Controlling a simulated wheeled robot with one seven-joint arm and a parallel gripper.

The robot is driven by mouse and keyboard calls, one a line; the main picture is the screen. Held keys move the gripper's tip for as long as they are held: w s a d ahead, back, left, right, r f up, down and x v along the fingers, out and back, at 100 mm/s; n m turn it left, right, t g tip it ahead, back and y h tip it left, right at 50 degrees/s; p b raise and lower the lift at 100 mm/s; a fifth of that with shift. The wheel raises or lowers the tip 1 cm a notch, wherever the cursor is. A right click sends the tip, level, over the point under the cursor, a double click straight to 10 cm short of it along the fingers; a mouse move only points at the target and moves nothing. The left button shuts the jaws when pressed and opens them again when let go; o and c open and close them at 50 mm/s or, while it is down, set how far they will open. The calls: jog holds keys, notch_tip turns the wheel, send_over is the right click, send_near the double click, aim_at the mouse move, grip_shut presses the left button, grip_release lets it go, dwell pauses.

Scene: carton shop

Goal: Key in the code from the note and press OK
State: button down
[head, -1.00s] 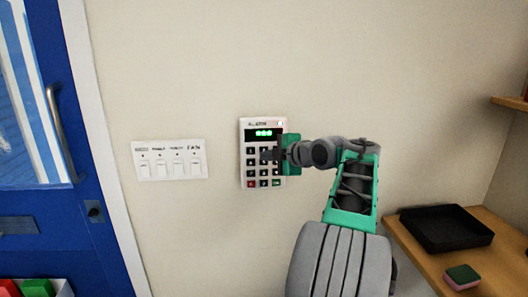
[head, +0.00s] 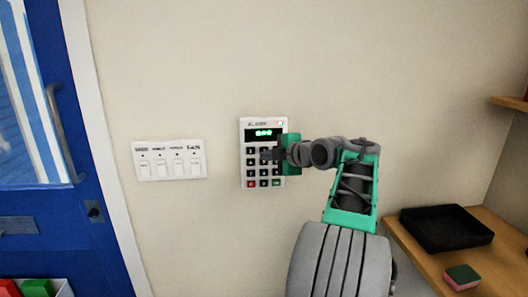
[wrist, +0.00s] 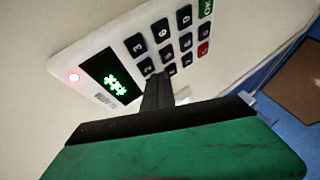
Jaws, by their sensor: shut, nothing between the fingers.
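The white alarm keypad (head: 243,160) is fixed to the wall; it also shows tilted in the wrist view (wrist: 150,42). No note shows in either view.
A panel of labelled switches (head: 168,174) is on the wall left of the keypad. A blue door (head: 75,235) stands at the far left. A wooden shelf (head: 420,262) at right bears a black tray (head: 445,245) and a sponge (head: 462,278).

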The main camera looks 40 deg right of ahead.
jog(key=shift+w, duration=0.1)
jog(key=shift+w+d, duration=0.25)
jog(key=shift+w, duration=0.05)
jog(key=shift+w+d, duration=0.2)
jog(key=shift+w, duration=0.1)
dwell(0.6)
jog(key=shift+s, duration=0.1)
jog(key=shift+s+a+f+b, duration=0.15)
jog(key=shift+s+a+b, duration=0.15)
jog(key=shift+b, duration=0.5)
jog(key=shift+s+a, duration=0.1)
jog(key=shift+s, duration=0.2)
